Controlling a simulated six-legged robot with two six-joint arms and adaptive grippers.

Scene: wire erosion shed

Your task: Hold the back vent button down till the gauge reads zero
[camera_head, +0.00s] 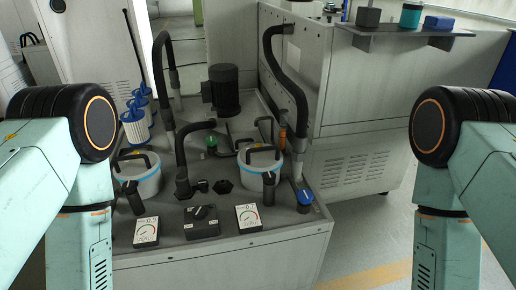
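Two white gauges with red-marked dials stand at the front of the grey machine deck: a left gauge (145,232) and a right gauge (248,218). Their readings are too small to read surely. Behind them are two white canisters with blue bands and black handles, a left canister (137,178) and a right canister (259,172). I cannot tell which part is the back vent button; small dark fittings (222,187) sit between the canisters, and a small green knob (211,142) lies farther back. Both my arms show at the sides, but neither gripper is in view.
A black box with a knob (201,222) sits between the gauges. A blue valve handle (305,197) is at the deck's right front corner. Black hoses (286,80) arch over the deck. A shelf (400,35) at upper right holds several small objects. The floor at right is clear.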

